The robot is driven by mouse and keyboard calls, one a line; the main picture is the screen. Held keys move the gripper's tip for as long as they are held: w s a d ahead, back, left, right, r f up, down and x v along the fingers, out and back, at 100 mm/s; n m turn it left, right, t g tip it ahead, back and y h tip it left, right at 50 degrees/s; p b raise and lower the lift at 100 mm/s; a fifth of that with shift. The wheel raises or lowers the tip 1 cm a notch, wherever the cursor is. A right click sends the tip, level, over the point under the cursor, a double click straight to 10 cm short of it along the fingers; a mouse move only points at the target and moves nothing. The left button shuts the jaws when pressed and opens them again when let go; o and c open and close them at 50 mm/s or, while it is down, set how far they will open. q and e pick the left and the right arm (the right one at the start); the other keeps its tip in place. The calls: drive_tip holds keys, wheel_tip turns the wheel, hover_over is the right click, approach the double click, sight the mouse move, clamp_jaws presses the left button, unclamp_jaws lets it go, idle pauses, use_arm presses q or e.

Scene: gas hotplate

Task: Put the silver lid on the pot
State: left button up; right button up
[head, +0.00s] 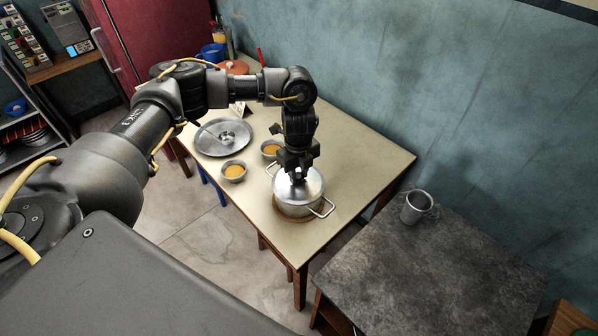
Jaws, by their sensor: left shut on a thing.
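The silver pot (299,209) stands on a round brown mat (284,211) near the front corner of the pale table (353,151). Its side handles stick out at the upper left and lower right. The silver lid (311,188) is at the pot's top, over its opening. I cannot tell from this angle if its rim sits fully on the pot. My right gripper is not in view.
Two small bowls of orange food (234,171) (270,149) and a large round metal tray (223,138) are left of the pot. A metal cup (416,207) stands on the dark counter (433,266) at right. The table's right part is clear.

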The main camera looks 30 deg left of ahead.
use_arm(q)
drive_tip(key=shift+f, duration=0.35)
drive_tip(key=o, duration=1.1)
wheel_tip(320, 180, up, 11)
drive_tip(key=shift+f, duration=0.1)
